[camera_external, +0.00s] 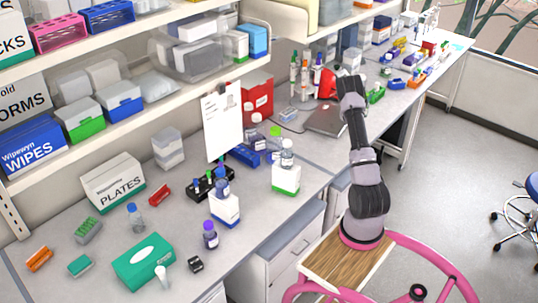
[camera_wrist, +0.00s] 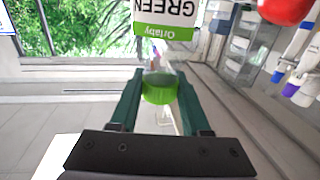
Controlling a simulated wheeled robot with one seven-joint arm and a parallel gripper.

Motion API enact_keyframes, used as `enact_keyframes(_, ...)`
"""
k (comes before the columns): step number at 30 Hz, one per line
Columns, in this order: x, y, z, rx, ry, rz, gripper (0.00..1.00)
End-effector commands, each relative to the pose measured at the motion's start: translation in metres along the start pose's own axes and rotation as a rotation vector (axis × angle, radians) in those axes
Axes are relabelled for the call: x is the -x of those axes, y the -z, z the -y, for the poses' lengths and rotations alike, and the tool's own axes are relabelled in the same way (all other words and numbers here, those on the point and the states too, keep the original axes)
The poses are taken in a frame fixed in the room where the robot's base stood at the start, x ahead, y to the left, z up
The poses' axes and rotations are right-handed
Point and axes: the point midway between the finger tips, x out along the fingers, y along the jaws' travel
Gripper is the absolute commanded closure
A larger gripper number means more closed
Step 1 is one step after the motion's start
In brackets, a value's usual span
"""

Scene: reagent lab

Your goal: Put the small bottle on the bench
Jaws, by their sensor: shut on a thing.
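In the wrist view, the two dark green fingers of my gripper (camera_wrist: 158,100) are shut on a small bottle (camera_wrist: 160,88). It looks clear with a bright green part; whether that is a cap or contents is unclear. In the external view my arm reaches to the back part of the bench, and its wrist hides the fingers and the held bottle. The grey bench (camera_external: 105,258) runs from the front left to the back right.
A box marked GREEN (camera_wrist: 165,18) is beyond the fingers. A red object (camera_wrist: 285,10) and hanging pipettes (camera_wrist: 300,75) are at right. In the external view, a laptop (camera_external: 325,119), bottles such as a purple-capped one (camera_external: 210,240), and a green tissue box (camera_external: 143,263) occupy the bench.

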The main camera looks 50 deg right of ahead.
Motion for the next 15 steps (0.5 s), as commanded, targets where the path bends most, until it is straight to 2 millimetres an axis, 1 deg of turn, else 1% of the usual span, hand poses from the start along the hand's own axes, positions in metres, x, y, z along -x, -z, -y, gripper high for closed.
enact_keyframes(1,0.0,-0.014,0.0,0.001,0.0,0.002,1.0)
enact_keyframes(2,0.0,-0.02,0.0,0.001,0.0,0.002,1.0)
enact_keyframes(7,0.0,-0.047,0.0,-0.001,-0.001,0.0,1.0)
enact_keyframes(12,0.0,-0.081,0.0,0.0,-0.001,0.001,1.0)
enact_keyframes(15,0.0,-0.094,0.0,0.0,0.0,-0.002,1.0)
